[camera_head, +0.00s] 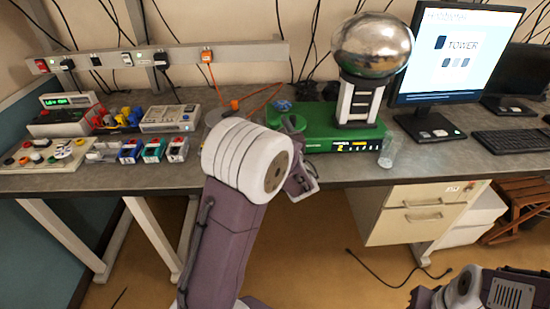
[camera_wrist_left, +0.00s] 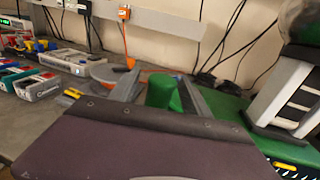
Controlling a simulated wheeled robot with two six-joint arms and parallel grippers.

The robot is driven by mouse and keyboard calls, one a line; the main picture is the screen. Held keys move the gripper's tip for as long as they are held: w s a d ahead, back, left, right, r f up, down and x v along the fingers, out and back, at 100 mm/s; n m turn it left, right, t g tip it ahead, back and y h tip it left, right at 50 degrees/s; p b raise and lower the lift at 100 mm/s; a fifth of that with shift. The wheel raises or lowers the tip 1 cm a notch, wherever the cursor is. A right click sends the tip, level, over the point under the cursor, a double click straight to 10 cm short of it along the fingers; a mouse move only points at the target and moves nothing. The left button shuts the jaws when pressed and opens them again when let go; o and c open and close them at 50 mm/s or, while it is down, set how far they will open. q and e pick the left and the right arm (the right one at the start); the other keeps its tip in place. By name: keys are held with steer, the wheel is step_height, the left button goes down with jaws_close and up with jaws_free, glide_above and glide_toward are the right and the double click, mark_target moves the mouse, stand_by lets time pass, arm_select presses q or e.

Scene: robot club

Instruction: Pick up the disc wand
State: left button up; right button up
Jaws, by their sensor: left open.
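A flat grey disc with an orange upright part, which looks like the disc wand (camera_head: 217,115), lies on the bench left of the green base, partly behind my left arm. It also shows in the left wrist view (camera_wrist_left: 103,73), left of the fingers. My left gripper (camera_head: 293,124) is open at the left end of the green base, mostly hidden behind its own arm. In the left wrist view a green cylinder (camera_wrist_left: 162,92) shows between the two fingers; I cannot tell whether they touch it. My right gripper is out of view; only part of that arm shows at lower right.
The green base (camera_head: 325,128) carries a tower with a large silver sphere (camera_head: 372,45). A clear cup (camera_head: 388,152) stands at the front edge, with a monitor (camera_head: 455,50) and keyboard (camera_head: 512,140) to the right. Instruments and small boxes (camera_head: 152,150) crowd the bench's left.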

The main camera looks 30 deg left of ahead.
arm_select(q)
steer(key=shift+w+a+f, duration=0.2)
steer(key=shift+w+a, duration=0.3)
steer(key=shift+a, duration=0.05)
steer(key=shift+s+d+r, duration=0.1)
steer(key=shift+c, duration=1)
jaws_close()
